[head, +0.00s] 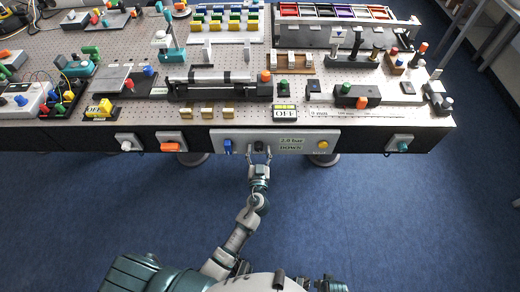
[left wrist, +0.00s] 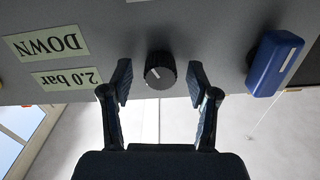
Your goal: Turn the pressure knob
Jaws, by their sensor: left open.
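The pressure knob is a black round knob with a white pointer line, on a grey front panel. In the left wrist view the pressure knob (left wrist: 160,71) sits between my open fingers, with a gap on each side. In the head view the knob (head: 259,146) is small on the panel (head: 310,133) at the table's front edge. My left gripper (head: 259,155) is open in front of it; its two fingers also show in the left wrist view (left wrist: 160,80).
A blue handle (left wrist: 275,64) sticks out beside the knob; it also shows in the head view (head: 227,146). Labels reading "2.0 bar" (left wrist: 66,78) and "DOWN" (left wrist: 47,45) are on the panel. A yellow button (head: 323,145) is to the right. The blue floor (head: 400,220) in front is free.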

